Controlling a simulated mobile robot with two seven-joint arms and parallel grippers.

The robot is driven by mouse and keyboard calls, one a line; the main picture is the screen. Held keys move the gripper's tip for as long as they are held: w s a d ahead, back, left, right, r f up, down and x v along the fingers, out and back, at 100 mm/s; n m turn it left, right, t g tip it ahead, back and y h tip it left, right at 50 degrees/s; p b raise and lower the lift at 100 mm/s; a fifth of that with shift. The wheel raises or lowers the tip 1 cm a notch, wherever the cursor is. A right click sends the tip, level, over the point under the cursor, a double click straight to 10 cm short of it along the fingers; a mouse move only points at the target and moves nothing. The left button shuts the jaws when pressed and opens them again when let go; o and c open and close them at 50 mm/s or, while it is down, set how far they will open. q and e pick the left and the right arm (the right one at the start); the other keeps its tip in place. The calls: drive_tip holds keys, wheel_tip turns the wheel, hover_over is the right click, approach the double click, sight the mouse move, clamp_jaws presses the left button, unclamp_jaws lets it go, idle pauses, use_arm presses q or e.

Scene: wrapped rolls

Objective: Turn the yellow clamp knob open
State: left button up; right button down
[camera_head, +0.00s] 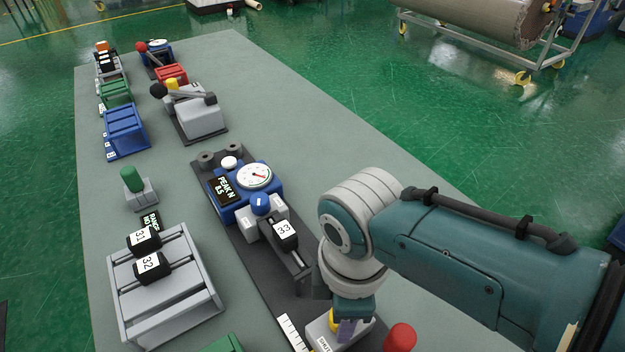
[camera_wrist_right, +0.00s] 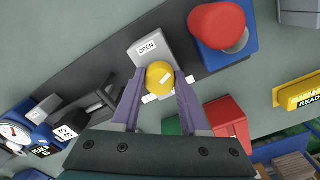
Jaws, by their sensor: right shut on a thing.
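The yellow clamp knob (camera_wrist_right: 158,76) sits between the two purple fingers of my right gripper (camera_wrist_right: 160,84) in the right wrist view, with the fingers touching its sides. A light bar or mark shows beside the knob. The grey clamp block (camera_wrist_right: 147,48) carries a label reading OPEN beyond the knob. In the head view only a sliver of the yellow knob (camera_head: 333,319) shows beside my right gripper (camera_head: 346,330), and my wrist hides much of the clamp. My left gripper is not in view.
A red knob (camera_head: 400,337) stands just right of the clamp. A blue gauge unit (camera_head: 232,207) and a black block marked 33 (camera_head: 284,233) share the dark base plate. A grey rack (camera_head: 165,283) holds blocks 31 and 32. The table's right side is bare beyond the gauge.

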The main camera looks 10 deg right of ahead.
drive_tip(key=n, duration=0.3)
drive_tip(key=shift+n, duration=0.4)
drive_tip(key=n, duration=0.3)
drive_tip(key=shift+n, duration=0.3)
drive_tip(key=n, duration=0.4)
drive_tip(key=shift+n, duration=1.2)
drive_tip(key=shift+c, duration=2.1)
unclamp_jaws()
drive_tip(key=shift+r, duration=0.1)
